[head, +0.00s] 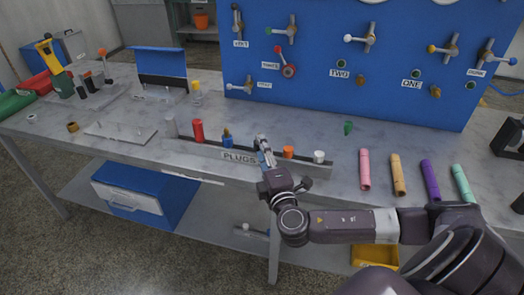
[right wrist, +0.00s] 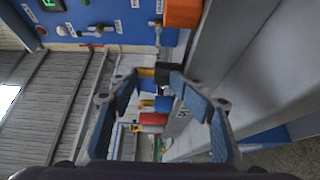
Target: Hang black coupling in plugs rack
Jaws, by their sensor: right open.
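The plugs rack (head: 238,156) is a long grey rail with a PLUGS label on the table. My right gripper (head: 264,150) is at the rack, between the blue plug (head: 227,140) and the orange plug (head: 288,152). In the right wrist view its blue-padded fingers (right wrist: 160,88) are open. A black piece with a brass-coloured end, probably the black coupling (right wrist: 164,74), shows between or just beyond the fingertips, at the rack. I cannot tell whether the pads touch it. In the head view it is hidden by the gripper. My left gripper is out of view.
The rack also carries a red plug (head: 198,130), a grey plug (head: 171,127) and a white plug (head: 319,157). Pink (head: 365,169), orange, purple and teal tubes lie to the right. A blue valve panel (head: 310,85) stands behind. A green piece (head: 348,128) is near its foot.

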